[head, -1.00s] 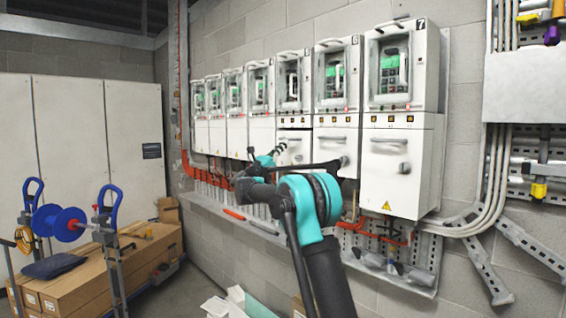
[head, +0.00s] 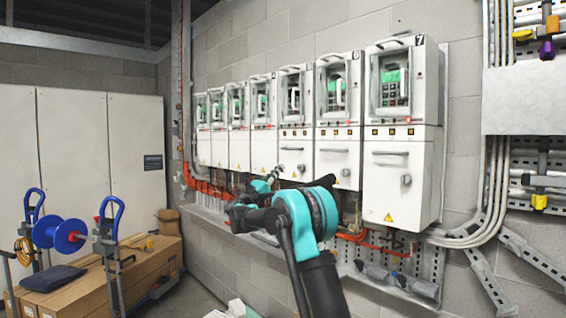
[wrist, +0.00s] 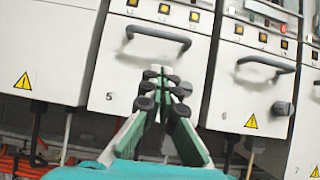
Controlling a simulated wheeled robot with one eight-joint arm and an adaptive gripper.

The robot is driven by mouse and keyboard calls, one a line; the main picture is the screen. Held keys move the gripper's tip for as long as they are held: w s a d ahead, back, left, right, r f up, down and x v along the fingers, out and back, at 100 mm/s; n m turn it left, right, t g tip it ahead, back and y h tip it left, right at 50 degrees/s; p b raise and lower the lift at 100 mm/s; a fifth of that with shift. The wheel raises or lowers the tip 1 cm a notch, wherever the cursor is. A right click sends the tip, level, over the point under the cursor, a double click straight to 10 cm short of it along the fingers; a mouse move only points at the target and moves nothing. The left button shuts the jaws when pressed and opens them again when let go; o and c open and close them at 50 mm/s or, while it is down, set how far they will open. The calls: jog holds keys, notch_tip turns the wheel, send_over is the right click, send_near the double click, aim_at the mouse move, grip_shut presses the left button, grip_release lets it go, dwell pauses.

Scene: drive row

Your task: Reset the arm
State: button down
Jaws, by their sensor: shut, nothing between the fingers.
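My arm (head: 308,215) reaches out in front of a row of white drive cabinets, its teal joint in the lower middle of the head view. My gripper (head: 276,174) is small there, to the left of that joint, in front of the lower cabinet doors. In the wrist view my gripper (wrist: 160,76) has its green fingers together at the tips, with nothing between them. Behind the tips is the lower door of cabinet 5 (wrist: 118,65), with its black handle (wrist: 158,36) just above them. The picture does not show the exact distance to the door.
Cabinet 6 (wrist: 222,90) and cabinet 7 (head: 400,165) stand to the right, with protruding handles and knobs. Orange cables (head: 352,237) run beneath. Cardboard boxes (head: 150,262) and a blue reel stand (head: 65,236) are at left. Grey floor (head: 185,300) shows between boxes and wall.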

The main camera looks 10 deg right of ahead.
jog(key=s+a+f+n+t+y, duration=0.25)
jog(key=a+n+t+y, duration=0.4)
jog(key=n, duration=0.65)
jog(key=s+d+f+n+g+y, duration=0.1)
jog(key=s+f+n+g+y, duration=0.2)
jog(key=s+f+n+y, duration=0.7)
jog(key=s+d+f+n+g+y, duration=0.1)
jog(key=s+f+n+g+y, duration=0.2)
jog(key=s+f+n+y, duration=0.75)
jog(key=s+d+f+n+g+h, duration=0.2)
jog(key=s+d+f+n+g, duration=0.1)
jog(key=s+f, duration=0.6)
jog(key=s+d+f+n+g+h, duration=0.2)
jog(key=s+d+f+n+g, duration=0.2)
jog(key=s+f, duration=0.5)
jog(key=s+d+f+n+g+h, duration=0.3)
jog(key=s+f+n, duration=0.3)
jog(key=s+f, duration=0.3)
jog(key=s+g, duration=0.1)
jog(key=s, duration=0.2)
jog(key=shift+s+d, duration=0.3)
jog(key=shift+d, duration=0.05)
jog(key=shift+r, duration=0.1)
